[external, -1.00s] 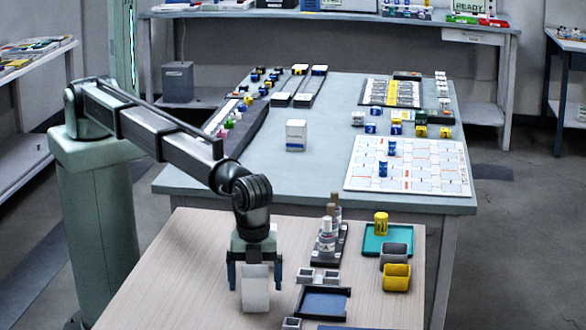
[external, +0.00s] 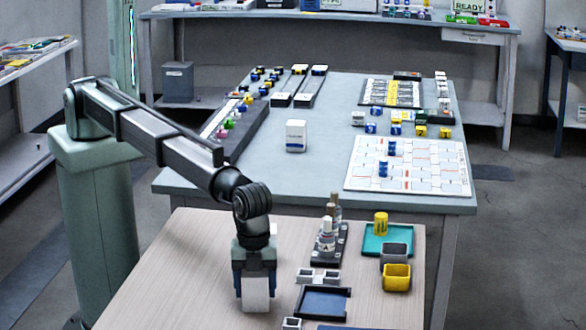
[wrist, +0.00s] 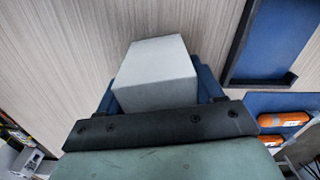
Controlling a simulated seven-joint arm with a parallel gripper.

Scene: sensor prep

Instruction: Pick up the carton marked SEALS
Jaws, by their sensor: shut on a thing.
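A plain white carton (external: 256,296) stands on the near wooden table. No marking can be read on its visible faces. My gripper (external: 255,284) points down over it, with one blue finger against each side, shut on the carton. The carton appears to rest on the tabletop. In the wrist view the pale carton (wrist: 155,62) sits between the blue fingers of my gripper (wrist: 157,90). Another white carton (external: 296,136) stands on the grey table behind; its small print is too small to read.
Right of the held carton are small grey open boxes (external: 318,275) and a blue tray with a dark rim (external: 346,300). A bottle rack (external: 340,251), a teal tray (external: 369,249) and a yellow cup (external: 397,277) stand farther right. The wood left of my gripper is clear.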

